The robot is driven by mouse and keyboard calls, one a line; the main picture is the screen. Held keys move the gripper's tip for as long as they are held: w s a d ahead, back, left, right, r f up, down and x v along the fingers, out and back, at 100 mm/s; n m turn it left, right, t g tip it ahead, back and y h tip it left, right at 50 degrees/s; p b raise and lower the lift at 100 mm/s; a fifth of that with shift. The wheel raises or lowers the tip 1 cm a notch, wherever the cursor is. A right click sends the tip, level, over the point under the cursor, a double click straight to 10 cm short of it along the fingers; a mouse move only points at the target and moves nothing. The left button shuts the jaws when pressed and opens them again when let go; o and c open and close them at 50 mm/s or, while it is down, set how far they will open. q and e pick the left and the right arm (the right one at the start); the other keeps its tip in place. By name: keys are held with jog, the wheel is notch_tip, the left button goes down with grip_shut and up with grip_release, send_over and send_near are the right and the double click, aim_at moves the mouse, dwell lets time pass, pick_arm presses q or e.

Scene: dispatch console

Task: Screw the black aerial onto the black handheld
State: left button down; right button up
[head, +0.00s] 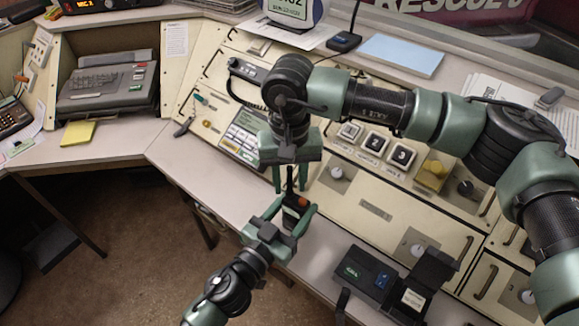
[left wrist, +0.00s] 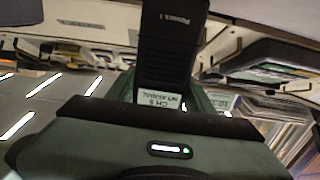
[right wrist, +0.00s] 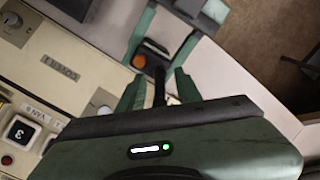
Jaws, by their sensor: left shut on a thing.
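The black handheld (head: 292,214) is held between the fingers of my left gripper (head: 286,219), with its orange knob facing up. I cannot tell whether the thread is engaged. My right gripper (right wrist: 160,78) is above, its fingers open on either side of the aerial with gaps showing.
The console panel (head: 375,210) with numbered buttons lies behind and to the right. An open black case (head: 365,272) sits on the desk at the front right. A fax machine (head: 108,88) stands at left. Below my left arm is open carpet.

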jog(key=shift+f, duration=1)
